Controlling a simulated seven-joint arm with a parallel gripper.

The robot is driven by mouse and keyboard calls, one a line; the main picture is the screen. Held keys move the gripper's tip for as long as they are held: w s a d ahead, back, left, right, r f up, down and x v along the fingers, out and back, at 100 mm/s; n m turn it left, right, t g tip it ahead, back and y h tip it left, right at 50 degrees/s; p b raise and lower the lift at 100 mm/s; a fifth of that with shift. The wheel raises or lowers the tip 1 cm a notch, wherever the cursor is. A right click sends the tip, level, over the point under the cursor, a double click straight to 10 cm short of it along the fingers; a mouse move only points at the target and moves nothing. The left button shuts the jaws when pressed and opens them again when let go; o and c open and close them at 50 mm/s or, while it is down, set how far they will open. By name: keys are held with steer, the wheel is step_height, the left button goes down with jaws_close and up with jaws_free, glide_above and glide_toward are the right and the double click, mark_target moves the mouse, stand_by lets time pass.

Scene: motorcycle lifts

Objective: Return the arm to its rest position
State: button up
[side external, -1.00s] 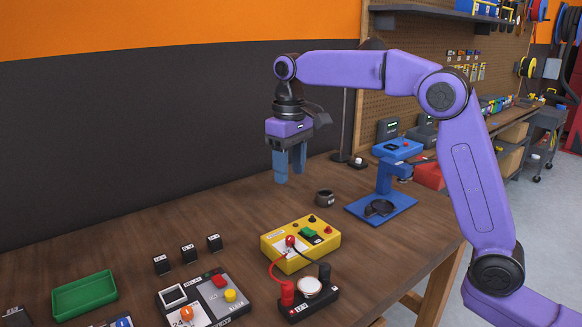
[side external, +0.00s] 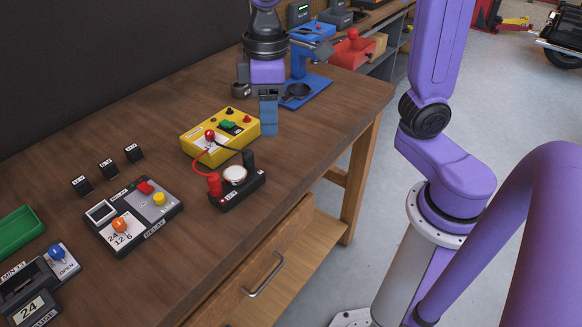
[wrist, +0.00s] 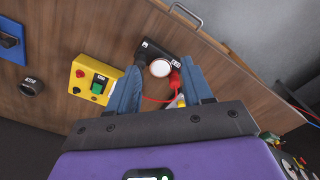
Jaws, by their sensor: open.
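My purple gripper (side external: 268,112) points down over the workbench (side external: 340,115), with its blue fingers just right of the yellow box in the side view. It hides part of the blue stand behind it. In the wrist view the fingers of my gripper (wrist: 163,88) are apart, with nothing held between them. Beyond them show the black block with a white round button (wrist: 160,68) and a red lead. The gap between fingertips and bench is hard to judge.
The yellow box (side external: 220,136), black terminal block (side external: 240,190), grey relay panel (side external: 133,215) and several small black blocks stand on the bench. A green tray (side external: 18,230) lies at left. The blue stand (side external: 312,85) is at the back right. Bare wood lies at the right end.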

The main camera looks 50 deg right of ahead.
steer(key=s+d+f+n, duration=0.2)
steer(key=s+d+f, duration=0.1)
steer(key=s, duration=0.5)
steer(key=s+d+f+n, duration=0.2)
steer(key=s+d+f, duration=0.2)
steer(key=s, duration=0.4)
steer(key=shift+s+d, duration=0.25)
steer(key=shift+d, duration=0.35)
